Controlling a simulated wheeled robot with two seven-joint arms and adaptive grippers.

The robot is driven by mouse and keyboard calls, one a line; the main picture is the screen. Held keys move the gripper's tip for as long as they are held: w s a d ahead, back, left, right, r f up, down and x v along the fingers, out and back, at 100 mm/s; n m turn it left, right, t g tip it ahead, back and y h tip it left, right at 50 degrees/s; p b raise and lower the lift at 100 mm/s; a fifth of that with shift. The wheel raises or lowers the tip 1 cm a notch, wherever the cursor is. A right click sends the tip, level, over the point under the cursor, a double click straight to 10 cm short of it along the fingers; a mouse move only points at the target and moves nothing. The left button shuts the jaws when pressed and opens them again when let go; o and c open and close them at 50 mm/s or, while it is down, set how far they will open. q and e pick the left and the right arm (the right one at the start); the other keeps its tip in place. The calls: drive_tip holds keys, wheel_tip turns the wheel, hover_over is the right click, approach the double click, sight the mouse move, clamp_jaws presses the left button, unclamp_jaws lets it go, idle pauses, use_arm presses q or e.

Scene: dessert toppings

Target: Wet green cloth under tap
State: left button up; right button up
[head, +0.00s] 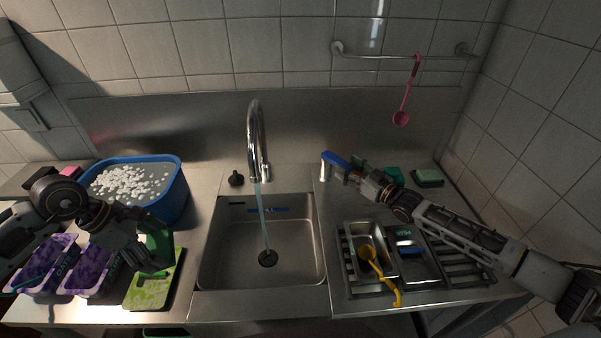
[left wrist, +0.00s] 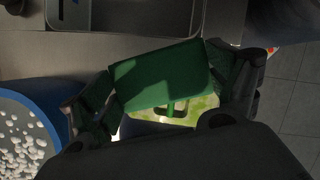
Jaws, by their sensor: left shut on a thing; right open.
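The green cloth (head: 157,243) is held in my left gripper (head: 140,236), above the light green patterned board left of the sink. In the left wrist view the cloth (left wrist: 163,78) spans between the two fingers. The chrome tap (head: 254,140) stands behind the sink, and a stream of water (head: 264,215) runs from it into the steel sink (head: 225,258). My right gripper (head: 352,172) is open beside a blue-topped lever (head: 337,159) on a metal post, right of the sink. Whether it touches the lever is unclear.
A blue tub (head: 172,196) of water with white pieces stands left. Purple-patterned trays (head: 92,273) and the green board (head: 148,292) lie in front. A metal rack with pans (head: 364,252) and a yellow ladle (head: 384,277) is right. A pink spoon (head: 402,118) hangs from the rail.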

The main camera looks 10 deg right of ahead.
drive_tip(key=v, duration=0.6)
drive_tip(key=shift+s, duration=0.25)
idle(0.4)
drive_tip(key=shift+d, duration=0.15)
drive_tip(key=shift+c, duration=0.4)
